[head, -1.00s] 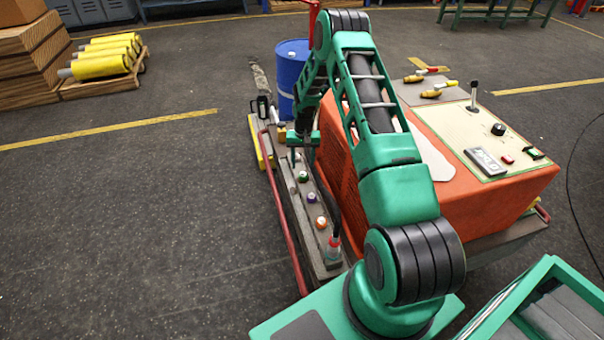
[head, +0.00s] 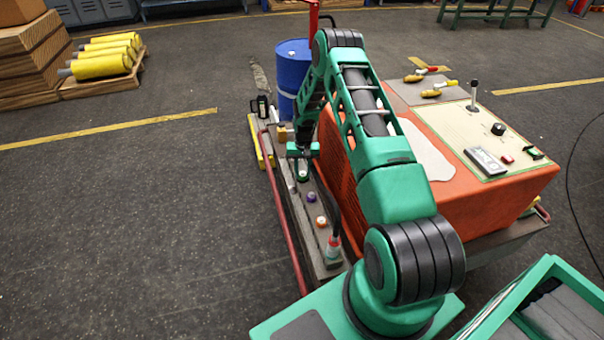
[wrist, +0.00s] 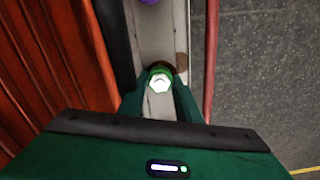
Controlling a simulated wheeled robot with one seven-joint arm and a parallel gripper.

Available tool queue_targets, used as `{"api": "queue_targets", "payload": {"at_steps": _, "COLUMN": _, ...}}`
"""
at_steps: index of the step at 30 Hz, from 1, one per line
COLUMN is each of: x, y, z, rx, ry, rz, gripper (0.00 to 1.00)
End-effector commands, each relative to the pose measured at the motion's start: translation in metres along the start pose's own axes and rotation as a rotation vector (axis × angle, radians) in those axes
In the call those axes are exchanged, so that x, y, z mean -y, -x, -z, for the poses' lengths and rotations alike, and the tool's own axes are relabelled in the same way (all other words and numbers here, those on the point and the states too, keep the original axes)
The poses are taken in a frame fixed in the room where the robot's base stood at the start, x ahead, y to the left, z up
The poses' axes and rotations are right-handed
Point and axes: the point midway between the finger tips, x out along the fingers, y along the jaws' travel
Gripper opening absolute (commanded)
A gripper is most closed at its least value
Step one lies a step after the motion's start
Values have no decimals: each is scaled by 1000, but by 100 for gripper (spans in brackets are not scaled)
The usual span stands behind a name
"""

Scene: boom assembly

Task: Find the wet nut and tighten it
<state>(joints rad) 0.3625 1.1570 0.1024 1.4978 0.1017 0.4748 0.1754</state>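A bright hex nut with a green collar (wrist: 160,80) sits on the grey rail (wrist: 158,35), between the tips of my gripper (wrist: 160,103) in the wrist view. The fingers stand apart on either side, and I see no clear contact. A small brown patch (wrist: 181,66) marks the rail beside this nut; I cannot tell whether it is wet. In the head view my gripper (head: 302,172) is low over the rail at this nut. A purple-collared nut (head: 311,197) and an orange-collared nut (head: 321,222) sit nearer on the rail.
A red rail (head: 283,215) runs along the left side and an orange machine housing (head: 460,150) stands on the right. A small bottle with a red top (head: 333,246) stands at the near end. A blue drum (head: 291,70) is beyond. Open floor lies left.

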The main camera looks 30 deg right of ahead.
Motion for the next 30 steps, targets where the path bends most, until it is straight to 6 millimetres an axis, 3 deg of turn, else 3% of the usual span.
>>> {"api": "queue_targets", "payload": {"at_steps": 11, "x": 1, "y": 0, "z": 0, "rx": 0, "ry": -76, "rz": 2, "gripper": 8}}
{"api": "queue_targets", "payload": {"at_steps": 30, "x": 2, "y": 1, "z": 0, "rx": 0, "ry": -470, "rz": 3, "gripper": 8}}
